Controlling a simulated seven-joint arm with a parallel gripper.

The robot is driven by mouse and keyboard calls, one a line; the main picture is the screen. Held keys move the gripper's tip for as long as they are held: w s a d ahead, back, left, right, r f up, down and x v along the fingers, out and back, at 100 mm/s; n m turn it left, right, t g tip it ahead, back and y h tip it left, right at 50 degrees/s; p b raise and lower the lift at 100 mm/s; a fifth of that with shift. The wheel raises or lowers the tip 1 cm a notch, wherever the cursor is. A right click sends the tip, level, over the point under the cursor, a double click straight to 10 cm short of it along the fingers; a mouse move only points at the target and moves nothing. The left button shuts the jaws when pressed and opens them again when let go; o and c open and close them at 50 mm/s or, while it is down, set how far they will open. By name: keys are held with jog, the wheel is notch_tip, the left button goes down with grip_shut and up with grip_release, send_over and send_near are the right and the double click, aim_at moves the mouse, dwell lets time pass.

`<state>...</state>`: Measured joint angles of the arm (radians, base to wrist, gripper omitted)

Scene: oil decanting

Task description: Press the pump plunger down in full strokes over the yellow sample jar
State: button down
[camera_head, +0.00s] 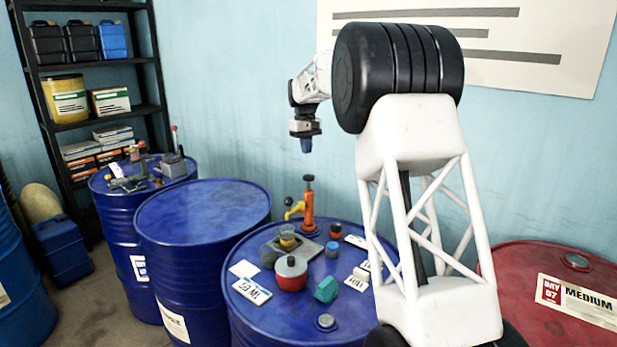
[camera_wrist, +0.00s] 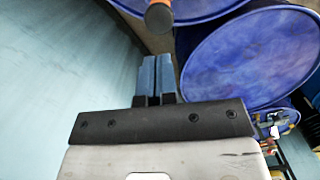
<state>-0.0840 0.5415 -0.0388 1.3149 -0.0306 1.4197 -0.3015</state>
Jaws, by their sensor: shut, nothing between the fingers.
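The pump (camera_head: 308,212) stands upright at the back of the near blue drum, with an orange body, a dark plunger knob (camera_head: 308,179) on top and a yellow spout (camera_head: 295,208) pointing left. A dark-topped jar with a yellow band, seemingly the yellow sample jar (camera_head: 288,241), stands on a grey plate (camera_head: 309,249) below and left of the spout. My gripper (camera_head: 306,148) points down above the knob, with a clear gap. In the wrist view its blue fingers (camera_wrist: 155,78) are together and empty. The knob (camera_wrist: 159,17) shows beyond the fingertips at the top edge.
Around the plate stand a red jar (camera_head: 291,275) with a pale lid, a blue jar (camera_head: 332,250), a red-and-dark jar (camera_head: 336,231) and a teal block (camera_head: 326,290). A bare blue drum (camera_head: 203,212) is left; a red drum (camera_head: 530,265) is right.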

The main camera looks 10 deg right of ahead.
aim_at(308, 175)
jog(key=shift+f, duration=0.1)
jog(key=shift+s+d+f, duration=0.1)
jog(key=shift+s+f, duration=0.05)
jog(key=shift+f, duration=1.55)
jog(key=shift+s+d+f, duration=0.1)
jog(key=shift+s+f, duration=0.05)
jog(key=shift+f, duration=1.55)
jog(key=shift+f, duration=0.1)
